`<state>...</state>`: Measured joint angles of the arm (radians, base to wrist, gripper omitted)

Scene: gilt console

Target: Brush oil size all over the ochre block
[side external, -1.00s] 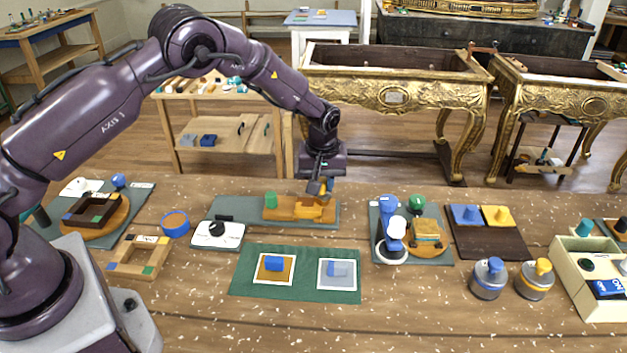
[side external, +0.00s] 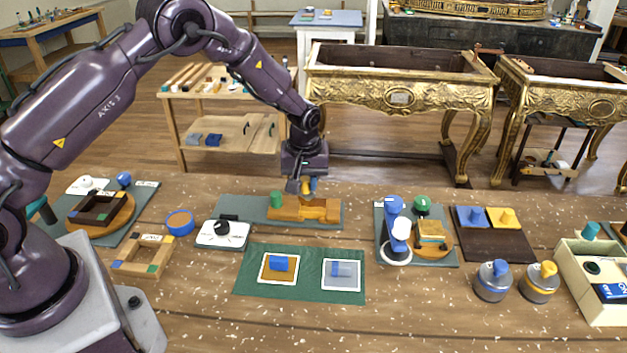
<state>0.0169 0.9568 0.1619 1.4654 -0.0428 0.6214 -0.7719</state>
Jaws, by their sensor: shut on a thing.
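My gripper (side external: 304,188) points down, shut on a small tool with blue and yellow parts (side external: 313,185), perhaps the brush. Its bristles are too small to make out. Just below is an orange-brown wooden fixture (side external: 318,211) with a green knob (side external: 276,199) at its left end, on a grey-green mat (side external: 238,207). I cannot tell whether the tool touches it. An ochre block may sit in this fixture, but its outline merges with the wood. Any oil coating is too small to judge.
A white device with a black knob (side external: 221,233) stands left of the fixture. A green mat (side external: 301,291) with two cards lies in front.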

